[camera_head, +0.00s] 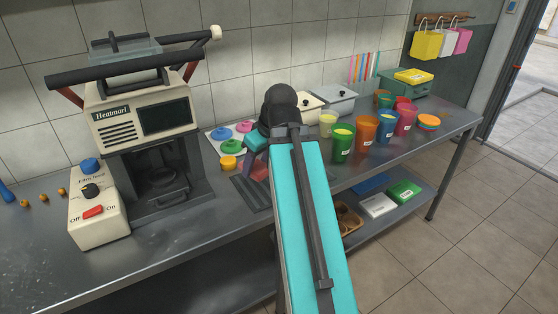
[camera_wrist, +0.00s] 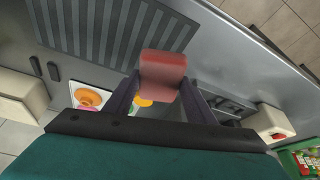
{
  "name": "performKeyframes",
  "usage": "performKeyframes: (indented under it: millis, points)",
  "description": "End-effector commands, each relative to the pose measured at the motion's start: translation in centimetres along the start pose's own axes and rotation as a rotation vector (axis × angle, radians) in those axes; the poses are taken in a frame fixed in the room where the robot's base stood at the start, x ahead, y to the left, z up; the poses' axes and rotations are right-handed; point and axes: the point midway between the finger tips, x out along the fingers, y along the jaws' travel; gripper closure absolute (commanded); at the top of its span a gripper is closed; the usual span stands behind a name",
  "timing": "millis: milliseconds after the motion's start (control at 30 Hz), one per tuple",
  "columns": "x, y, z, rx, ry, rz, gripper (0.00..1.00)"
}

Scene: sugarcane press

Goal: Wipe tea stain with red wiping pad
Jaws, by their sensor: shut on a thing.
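The red wiping pad (camera_wrist: 163,72) is held between the two dark fingers of my gripper (camera_wrist: 161,88) in the wrist view. The pad shows as a small reddish patch (camera_head: 261,169) in the head view. My gripper (camera_head: 256,168) is over the metal counter, near the dark ribbed drain panel (camera_head: 250,194). That ribbed panel (camera_wrist: 115,28) also shows beside the pad in the wrist view. I cannot tell whether the pad touches the counter.
The press machine (camera_head: 148,120) and switch box (camera_head: 97,206) stand to the left. Coloured lids lie on a white board (camera_head: 211,140) behind my gripper. Several coloured cups, including an orange cup (camera_head: 366,130), stand to the right. A lower shelf (camera_head: 395,218) holds boxes.

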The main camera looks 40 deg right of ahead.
Motion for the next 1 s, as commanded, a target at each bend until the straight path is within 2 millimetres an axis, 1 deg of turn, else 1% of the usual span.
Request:
performKeyframes:
  millis: [33,200,633,800,900,1000]
  points:
    - [0.1,-1.3,-1.0,-0.019,0.000,-0.008,0.68]
    - [0.9,-4.8,-3.3,-0.060,-0.002,-0.025,0.68]
    - [2.5,-14.0,-8.5,-0.103,-0.005,-0.042,0.68]
    - [3.0,-17.4,-10.3,-0.075,-0.007,-0.031,0.68]
    - [3.3,-19.1,-11.4,-0.032,-0.006,-0.012,0.68]
    - [3.5,-20.0,-12.2,0.034,-0.004,0.016,0.68]
